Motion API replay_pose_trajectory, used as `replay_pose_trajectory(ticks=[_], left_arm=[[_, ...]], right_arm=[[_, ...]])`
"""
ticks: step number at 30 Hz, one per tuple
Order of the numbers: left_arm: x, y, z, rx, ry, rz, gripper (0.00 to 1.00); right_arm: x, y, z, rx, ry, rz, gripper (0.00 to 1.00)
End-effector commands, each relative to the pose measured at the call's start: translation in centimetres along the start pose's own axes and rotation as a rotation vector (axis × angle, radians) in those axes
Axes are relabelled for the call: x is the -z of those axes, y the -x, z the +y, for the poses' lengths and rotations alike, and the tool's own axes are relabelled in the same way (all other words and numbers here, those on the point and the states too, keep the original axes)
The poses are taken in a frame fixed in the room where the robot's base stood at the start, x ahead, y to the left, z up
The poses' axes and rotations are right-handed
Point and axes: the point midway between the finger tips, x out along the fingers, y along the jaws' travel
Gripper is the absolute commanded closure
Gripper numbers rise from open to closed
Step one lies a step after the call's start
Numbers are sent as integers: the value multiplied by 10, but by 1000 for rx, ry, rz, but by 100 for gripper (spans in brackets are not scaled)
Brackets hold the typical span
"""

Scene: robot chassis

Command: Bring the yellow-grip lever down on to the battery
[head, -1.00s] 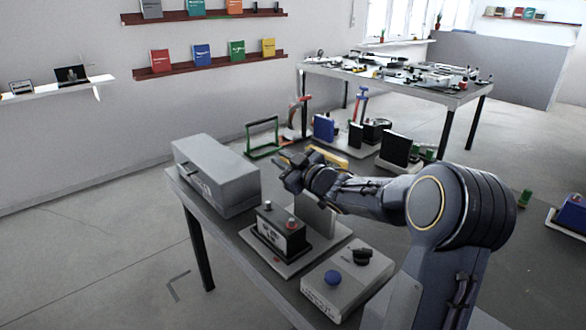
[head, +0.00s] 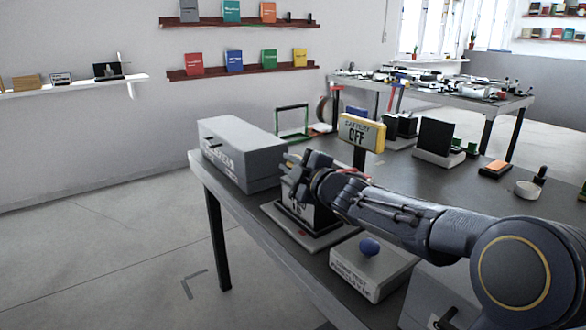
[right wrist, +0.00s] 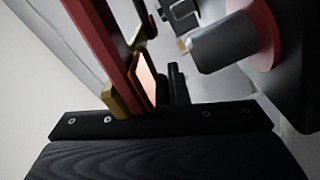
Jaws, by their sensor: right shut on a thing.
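The battery (head: 301,214) is a dark box on a pale base plate (head: 320,241) near the table's front edge. My right gripper (head: 291,168) is just above it and covers its top. The gripper is shut on the yellow-grip lever, whose grip is mostly hidden by the fingers; a small yellowish bit shows at the tips. In the right wrist view a red bar (right wrist: 100,48) with brass-yellow pieces runs up from the palm. A grey post (right wrist: 222,45) with a red ring is to its right. I cannot tell whether the lever touches the battery. My left gripper is out of view.
A grey case (head: 240,155) stands left of the battery. A yellow-framed sign reading "BATTERY OFF" (head: 361,133) stands behind it. A black panel (head: 435,138) and a green frame (head: 292,121) stand farther back.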

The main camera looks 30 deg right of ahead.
Motion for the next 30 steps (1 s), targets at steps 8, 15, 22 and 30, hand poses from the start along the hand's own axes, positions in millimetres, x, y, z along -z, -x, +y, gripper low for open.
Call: replay_pose_trajectory(ticks=[8,15,22,30], left_arm=[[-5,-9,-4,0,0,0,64],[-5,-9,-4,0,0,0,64],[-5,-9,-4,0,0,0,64],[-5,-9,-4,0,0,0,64]], right_arm=[[-4,0,-10,1,-5,-1,100],[-4,0,-10,2,-6,-1,100],[-4,0,-10,2,-6,-2,79],[-3,0,-10,1,-5,-1,64]])
